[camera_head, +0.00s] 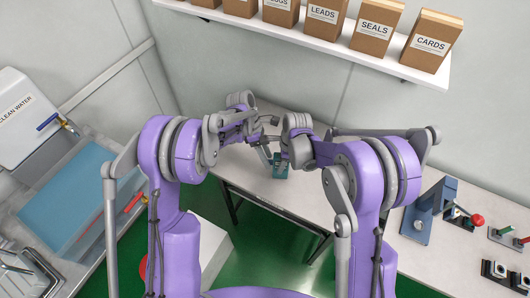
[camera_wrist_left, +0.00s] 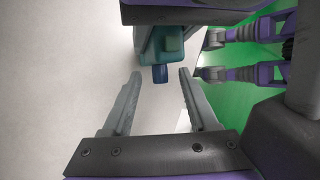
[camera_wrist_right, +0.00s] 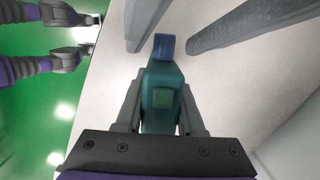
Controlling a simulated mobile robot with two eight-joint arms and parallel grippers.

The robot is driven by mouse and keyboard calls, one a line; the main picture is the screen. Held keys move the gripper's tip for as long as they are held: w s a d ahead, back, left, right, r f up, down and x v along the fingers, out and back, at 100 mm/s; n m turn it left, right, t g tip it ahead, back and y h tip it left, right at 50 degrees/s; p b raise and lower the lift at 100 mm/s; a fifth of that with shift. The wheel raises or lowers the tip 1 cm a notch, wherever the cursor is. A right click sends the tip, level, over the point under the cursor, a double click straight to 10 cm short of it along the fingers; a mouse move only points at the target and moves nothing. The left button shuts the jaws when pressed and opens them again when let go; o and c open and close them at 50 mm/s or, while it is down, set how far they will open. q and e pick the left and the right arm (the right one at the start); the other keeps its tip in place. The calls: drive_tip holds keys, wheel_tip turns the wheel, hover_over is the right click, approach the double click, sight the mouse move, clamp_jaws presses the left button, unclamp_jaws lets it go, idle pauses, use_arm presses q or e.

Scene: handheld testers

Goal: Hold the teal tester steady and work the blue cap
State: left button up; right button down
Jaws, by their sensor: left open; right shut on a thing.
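The teal tester (camera_wrist_right: 160,90) is held in my right gripper (camera_wrist_right: 158,112), whose fingers are closed on both its sides. In the right wrist view its blue cap (camera_wrist_right: 164,46) is on the end facing away from my right gripper. In the left wrist view the blue cap (camera_wrist_left: 160,75) points toward the gap of my left gripper (camera_wrist_left: 158,78). The left fingers are open, one on each side of the cap's line, and look apart from it. In the head view the tester (camera_head: 280,166) is small and partly hidden by my arms above the table.
The pale table (camera_head: 250,185) is mostly bare around the tester. A blue press-like stand (camera_head: 430,205) and a red knob (camera_head: 477,219) are at the right. A water tank (camera_head: 28,112) and basin (camera_head: 65,195) are at the left. A shelf (camera_head: 340,45) with labelled boxes is above.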

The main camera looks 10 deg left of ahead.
use_arm(q)
drive_tip(key=shift+c, duration=0.2)
clamp_jaws()
idle(0.5)
idle(1.3)
